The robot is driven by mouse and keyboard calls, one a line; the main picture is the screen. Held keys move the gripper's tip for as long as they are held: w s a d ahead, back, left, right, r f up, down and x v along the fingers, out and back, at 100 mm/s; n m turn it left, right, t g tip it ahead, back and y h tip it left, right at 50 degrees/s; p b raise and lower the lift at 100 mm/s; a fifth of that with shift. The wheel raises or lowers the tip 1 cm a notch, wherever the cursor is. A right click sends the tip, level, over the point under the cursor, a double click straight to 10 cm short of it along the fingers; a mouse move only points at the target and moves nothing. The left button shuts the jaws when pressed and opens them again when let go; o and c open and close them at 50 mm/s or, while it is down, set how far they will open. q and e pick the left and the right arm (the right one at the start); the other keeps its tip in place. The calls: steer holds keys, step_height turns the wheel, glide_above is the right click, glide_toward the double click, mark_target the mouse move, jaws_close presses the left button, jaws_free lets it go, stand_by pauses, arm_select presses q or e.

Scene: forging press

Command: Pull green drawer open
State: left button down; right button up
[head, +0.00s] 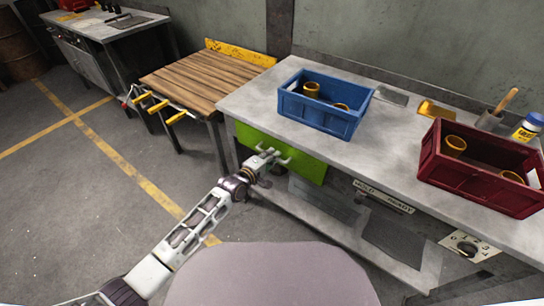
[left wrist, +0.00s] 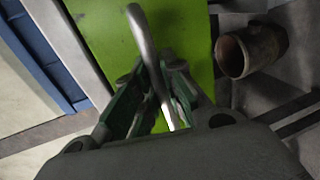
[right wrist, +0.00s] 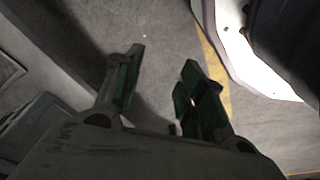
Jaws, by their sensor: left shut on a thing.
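The green drawer (head: 304,164) is under the left end of the grey workbench, below the blue crate. Its green front also fills the middle of the left wrist view (left wrist: 196,50). A curved metal handle (left wrist: 143,35) stands out from it. My left gripper (head: 270,160) is at the drawer front, and in the left wrist view its fingers (left wrist: 155,100) are shut on the handle. I cannot tell from the head view whether the drawer is out at all. My right gripper (right wrist: 155,90) shows only in the right wrist view, open and empty above the floor.
A blue crate (head: 318,113) and a dark red crate (head: 480,186) stand on the workbench (head: 385,143). A wooden-topped table (head: 200,80) with yellow-handled clamps is to the left. A rusty pipe end (left wrist: 240,55) is near the drawer. Open floor lies to the left.

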arm_select(q)
steer(key=shift+s+a, duration=0.1)
steer(key=shift+s, duration=0.05)
steer(key=shift+s, duration=0.1)
arm_select(e)
steer(key=s+d+f+p, duration=0.4)
steer(key=s+d+f, duration=0.1)
steer(key=f, duration=0.3)
arm_select(q)
steer(key=f+p+v, duration=0.2)
steer(key=p+v, duration=0.1)
steer(key=v, duration=0.9)
steer(key=f+p+v, duration=0.3)
steer(key=v, duration=1)
steer(key=shift+s+a, duration=0.45)
steer(key=shift+s, duration=0.1)
arm_select(e)
steer(key=s+d+h, duration=0.1)
steer(key=s+d, duration=0.5)
steer(key=s, duration=0.6)
steer(key=shift+d+f+g, duration=0.2)
steer(key=shift+f+g, duration=0.1)
steer(key=shift+f, duration=0.1)
arm_select(q)
steer(key=shift+f, duration=0.15)
steer(key=c, duration=1.5)
jaws_free()
steer(key=shift+s, duration=0.15)
arm_select(e)
steer(key=shift+s, duration=0.1)
